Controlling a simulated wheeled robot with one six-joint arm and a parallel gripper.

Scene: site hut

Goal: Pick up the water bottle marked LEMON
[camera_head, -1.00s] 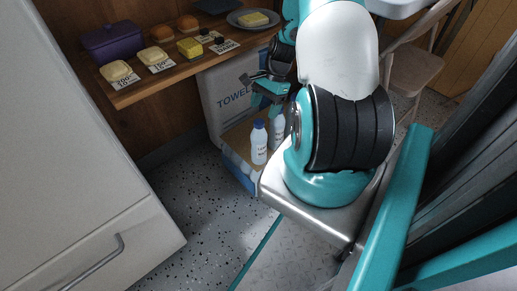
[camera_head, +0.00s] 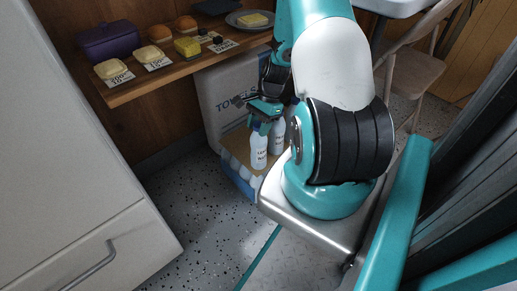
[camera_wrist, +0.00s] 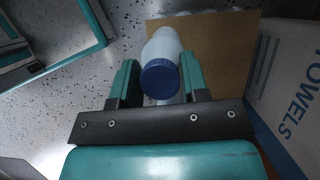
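Two white bottles stand close together in an open case (camera_head: 233,168) on the floor. The front-left bottle (camera_head: 258,150) has a label too small to read. The second bottle (camera_head: 277,138) is behind it to the right, its top hidden by my arm. My gripper (camera_head: 265,122) is over the front-left bottle, pointing down. In the wrist view a bottle's blue cap (camera_wrist: 160,78) lies between my fingers (camera_wrist: 160,75), one on each side. The fingers look open with very little room beside the cap; firm contact does not show. The bottle still stands upright.
A wooden shelf (camera_head: 175,66) with price cards, food items and a purple box (camera_head: 110,40) hangs above left. A white cabinet (camera_head: 70,150) is at left. Speckled floor (camera_head: 195,195) before the case is clear.

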